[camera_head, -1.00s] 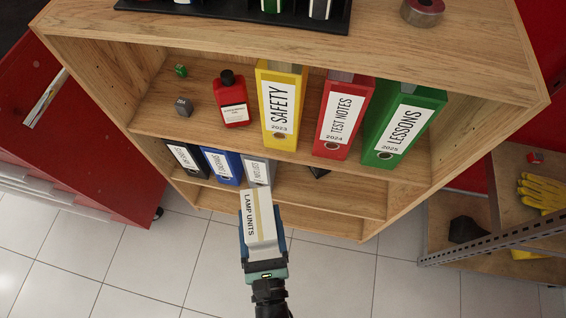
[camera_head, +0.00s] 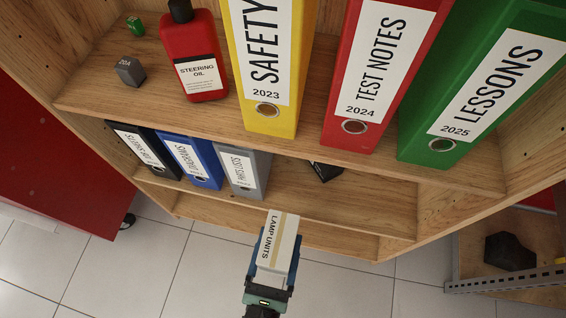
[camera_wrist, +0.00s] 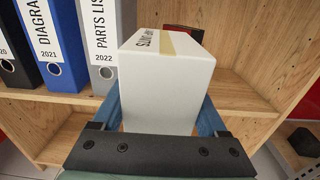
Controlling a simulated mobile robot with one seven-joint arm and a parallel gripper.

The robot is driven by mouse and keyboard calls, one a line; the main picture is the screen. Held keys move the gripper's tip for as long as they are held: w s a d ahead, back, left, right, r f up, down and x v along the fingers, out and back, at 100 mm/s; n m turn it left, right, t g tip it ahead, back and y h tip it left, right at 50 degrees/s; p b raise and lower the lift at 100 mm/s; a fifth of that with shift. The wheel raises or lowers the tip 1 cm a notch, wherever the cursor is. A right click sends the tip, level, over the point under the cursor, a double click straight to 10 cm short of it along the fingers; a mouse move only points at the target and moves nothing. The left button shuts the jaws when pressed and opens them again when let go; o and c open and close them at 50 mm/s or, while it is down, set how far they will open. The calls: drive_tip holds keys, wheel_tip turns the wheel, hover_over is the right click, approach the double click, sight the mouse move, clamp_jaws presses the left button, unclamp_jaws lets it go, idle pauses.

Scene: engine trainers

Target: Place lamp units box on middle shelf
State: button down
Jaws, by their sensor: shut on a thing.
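The lamp units box (camera_head: 279,245) is white with a tan stripe and a printed label. My gripper (camera_head: 269,272) is shut on it, with blue fingers on both sides. The box also fills the middle of the wrist view (camera_wrist: 166,85), with my gripper (camera_wrist: 163,120) below and beside it. The middle shelf (camera_head: 330,208) holds black, blue and grey binders at its left. In the head view the box is in front of the shelf's front edge. In the wrist view it hides part of the shelf right of the grey binder.
The grey binder (camera_wrist: 104,40) stands just left of the box in the wrist view. A dark object (camera_head: 326,171) lies farther back on that shelf, partly hidden. Shelf room to its right looks clear. The upper shelf holds a yellow binder (camera_head: 265,75), others and a red bottle (camera_head: 192,55).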

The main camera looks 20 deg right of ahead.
drive_tip(key=shift+f+b+x, duration=0.55)
drive_tip(key=shift+b+x, duration=0.1)
drive_tip(key=shift+x, duration=2.3)
drive_tip(key=shift+f+b+x, duration=0.5)
drive_tip(key=shift+b+x, duration=0.15)
drive_tip(key=shift+x, duration=2.35)
drive_tip(key=shift+f+b+x, duration=0.55)
drive_tip(key=shift+b+x, duration=0.1)
drive_tip(key=shift+x, duration=2.3)
drive_tip(key=shift+d, duration=0.1)
drive_tip(key=shift+f, duration=0.2)
unclamp_jaws()
drive_tip(key=shift+s, duration=0.1)
drive_tip(key=shift+r, duration=0.15)
drive_tip(key=p+v, duration=0.2)
drive_tip(key=v, duration=1)
